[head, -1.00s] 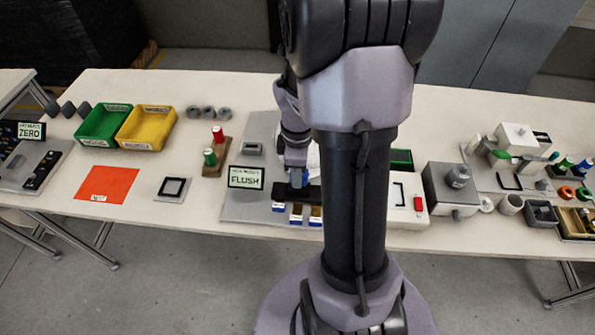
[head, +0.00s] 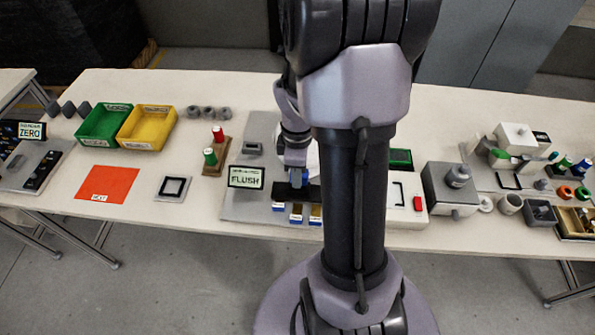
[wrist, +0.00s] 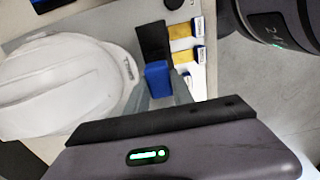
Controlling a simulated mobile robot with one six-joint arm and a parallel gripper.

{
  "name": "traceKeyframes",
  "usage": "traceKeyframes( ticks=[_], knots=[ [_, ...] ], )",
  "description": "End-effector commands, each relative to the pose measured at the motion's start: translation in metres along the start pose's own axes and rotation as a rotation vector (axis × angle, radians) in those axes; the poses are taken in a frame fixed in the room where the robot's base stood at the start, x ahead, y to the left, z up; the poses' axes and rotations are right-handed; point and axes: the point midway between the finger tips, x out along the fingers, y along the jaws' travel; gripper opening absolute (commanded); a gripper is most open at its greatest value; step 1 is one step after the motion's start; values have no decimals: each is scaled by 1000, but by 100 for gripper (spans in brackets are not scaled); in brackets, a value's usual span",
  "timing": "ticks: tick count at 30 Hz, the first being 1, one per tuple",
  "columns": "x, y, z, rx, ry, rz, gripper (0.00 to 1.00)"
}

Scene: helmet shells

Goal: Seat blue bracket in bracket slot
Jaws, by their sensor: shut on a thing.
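The blue bracket (wrist: 157,76) is between the fingers of my gripper (wrist: 160,92) in the wrist view. My gripper is shut on it. In the head view my gripper (head: 296,172) is over the fixture board, with a bit of blue just below it. A black strip (wrist: 153,40) runs right beside the blue bracket's far end; it also shows in the head view (head: 312,194). The bracket slot itself is not clearly visible, and I cannot tell whether the bracket is in it. The white helmet shell (wrist: 65,85) lies left of the bracket; my arm hides most of it in the head view.
Yellow pieces with blue-edged labels (wrist: 181,31) sit beside the black strip. A sign reading FLUSH (head: 246,177) stands on the grey board (head: 238,207). A wooden stand with red and green pegs (head: 215,165) is to the left. A white box with a red button (head: 408,205) is to the right.

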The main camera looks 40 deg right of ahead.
Motion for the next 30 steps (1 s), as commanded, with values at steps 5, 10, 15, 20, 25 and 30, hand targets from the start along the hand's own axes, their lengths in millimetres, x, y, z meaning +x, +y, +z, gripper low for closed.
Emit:
traceKeyframes(
  ticks=[5, 10, 15, 20, 25, 30],
  knots=[
    [0, 0, 0, 0, 0, 0, 0],
    [2, 0, 0, 0, 0, 0, 0],
    [4, 0, 0, 0, 0, 0, 0],
    [6, 0, 0, 0, 0, 0, 0],
    [8, 0, 0, 0, 0, 0, 0],
    [10, 0, 0, 0, 0, 0, 0]
  ],
)
